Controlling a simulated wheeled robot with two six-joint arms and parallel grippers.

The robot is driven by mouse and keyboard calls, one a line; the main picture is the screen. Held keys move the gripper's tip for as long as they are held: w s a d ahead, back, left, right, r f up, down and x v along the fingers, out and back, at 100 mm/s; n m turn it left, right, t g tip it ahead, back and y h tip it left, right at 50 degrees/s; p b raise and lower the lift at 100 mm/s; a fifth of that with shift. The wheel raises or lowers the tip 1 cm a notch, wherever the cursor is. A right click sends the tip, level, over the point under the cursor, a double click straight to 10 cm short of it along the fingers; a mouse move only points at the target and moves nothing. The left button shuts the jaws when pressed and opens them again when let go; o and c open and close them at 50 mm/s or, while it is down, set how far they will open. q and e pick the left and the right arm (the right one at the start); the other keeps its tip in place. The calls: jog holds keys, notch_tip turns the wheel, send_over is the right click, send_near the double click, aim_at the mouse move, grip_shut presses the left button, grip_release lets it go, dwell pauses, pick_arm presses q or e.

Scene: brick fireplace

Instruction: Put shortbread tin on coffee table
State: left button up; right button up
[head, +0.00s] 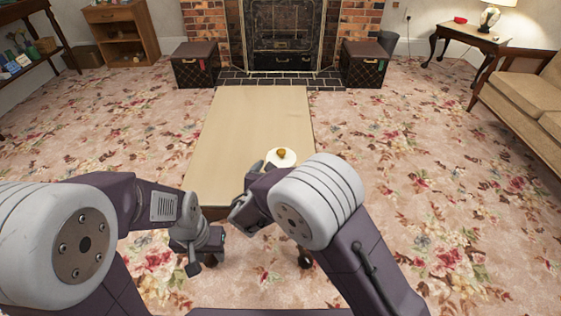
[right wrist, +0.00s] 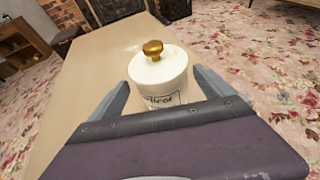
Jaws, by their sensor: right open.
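The shortbread tin is a white cylinder with dark lettering and a gold knob on its lid; in the right wrist view the tin (right wrist: 160,72) stands upright between my right gripper's fingers. In the head view the tin (head: 281,161) shows at the right side of the coffee table (head: 255,120), partly hidden by my right arm. My right gripper (right wrist: 165,84) is open, with one finger on each side of the tin; contact cannot be told. My left gripper (head: 196,266) points down near the table's front left corner, and its fingers are unclear.
The rest of the tabletop is bare. Two dark chests (head: 195,64) (head: 364,63) flank the brick fireplace (head: 285,35). A sofa (head: 525,95) and a side table (head: 468,35) stand at the right. Flowered carpet lies open on both sides of the coffee table.

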jog(key=p+v, duration=0.2)
jog(key=v, duration=0.5)
jog(key=shift+s+r, duration=0.2)
jog(key=shift+s, duration=0.15)
jog(key=shift+a, duration=0.1)
jog(key=s+d+f+m+g+h, duration=0.2)
jog(key=s+d+m+g, duration=0.15)
jog(key=d+m, duration=0.4)
jog(key=s+d+f+m+g+h, duration=0.1)
jog(key=s+d+f+m+g, duration=0.25)
jog(key=d, duration=0.65)
jog(key=s+d+m+g+y, duration=0.3)
jog(key=s+m, duration=0.6)
jog(key=m, duration=1.3)
jog(key=g+y, duration=0.2)
jog(key=y, duration=0.1)
jog(key=shift+s+f+y, duration=0.2)
jog(key=shift+f+y, duration=0.2)
